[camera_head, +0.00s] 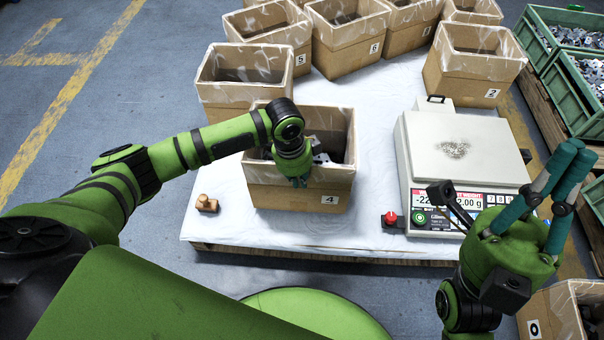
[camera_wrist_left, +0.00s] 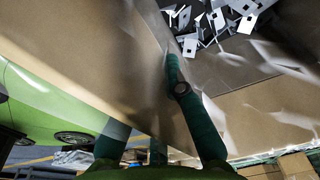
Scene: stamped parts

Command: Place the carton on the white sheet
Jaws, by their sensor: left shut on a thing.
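A brown open carton labelled 4 (camera_head: 275,196) stands upright over the front middle of the white sheet (camera_head: 225,222); I cannot tell whether its bottom touches the sheet. My left gripper (camera_head: 298,180) is shut on its near wall, with the fingertips partly hidden. In the left wrist view, a teal finger of my left gripper (camera_wrist_left: 176,92) lies along the carton wall (camera_wrist_left: 110,50), and metal parts (camera_wrist_left: 222,20) lie inside. My right gripper (camera_head: 574,156) is open and empty, raised at the right.
A weighing scale (camera_head: 455,150) stands right of the carton. A small brown piece (camera_head: 207,203) lies at its left. Several cartons, including 5 (camera_head: 265,30) and 2 (camera_head: 470,78), stand behind. Carton 0 (camera_head: 552,318) is at bottom right. Green crates (camera_head: 572,100) stand at the right.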

